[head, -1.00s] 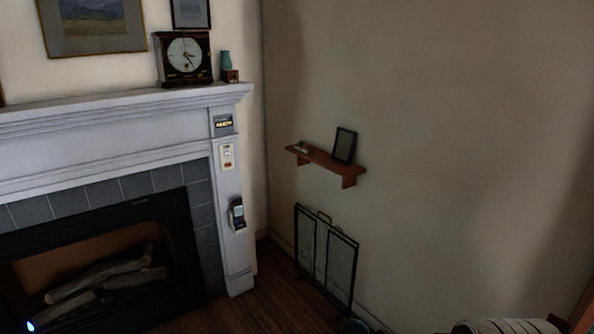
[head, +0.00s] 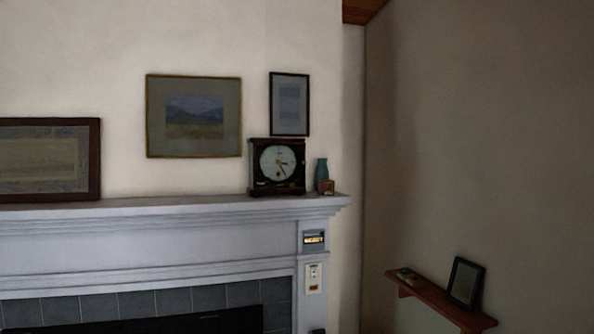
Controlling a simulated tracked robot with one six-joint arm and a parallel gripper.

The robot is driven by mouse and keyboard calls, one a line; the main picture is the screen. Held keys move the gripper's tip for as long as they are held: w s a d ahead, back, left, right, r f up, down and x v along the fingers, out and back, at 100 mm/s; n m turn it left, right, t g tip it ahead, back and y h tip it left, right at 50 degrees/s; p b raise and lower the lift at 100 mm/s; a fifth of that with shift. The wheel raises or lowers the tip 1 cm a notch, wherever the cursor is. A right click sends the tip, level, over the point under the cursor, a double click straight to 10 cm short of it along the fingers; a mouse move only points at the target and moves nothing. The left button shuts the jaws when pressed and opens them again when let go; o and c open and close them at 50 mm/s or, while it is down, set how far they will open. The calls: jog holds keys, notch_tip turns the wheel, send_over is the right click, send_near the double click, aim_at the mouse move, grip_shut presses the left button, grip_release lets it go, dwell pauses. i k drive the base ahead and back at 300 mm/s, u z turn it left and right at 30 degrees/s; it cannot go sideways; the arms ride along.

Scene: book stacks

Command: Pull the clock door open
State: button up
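The clock (head: 277,166) stands upright on the white mantel (head: 150,212), toward its right end. It has a dark wooden case and a round pale face with dark hands. Its door (head: 300,160) looks shut against the case; a small bright spot shows near the door's right edge. My gripper is not in view.
A teal vase (head: 322,170) and a small reddish-brown box (head: 327,187) stand just right of the clock. Framed pictures (head: 194,116) hang on the wall behind. A wooden shelf (head: 428,296) with a dark frame (head: 466,282) is on the right wall. The mantel left of the clock is clear.

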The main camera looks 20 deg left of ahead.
aim_at(303, 145)
jog(key=u, duration=0.3)
jog(key=i, duration=0.8)
jog(key=u, duration=0.7)
jog(key=i, duration=0.6)
jog(key=u, duration=0.8)
jog(key=i, duration=0.7)
jog(key=u, duration=0.3)
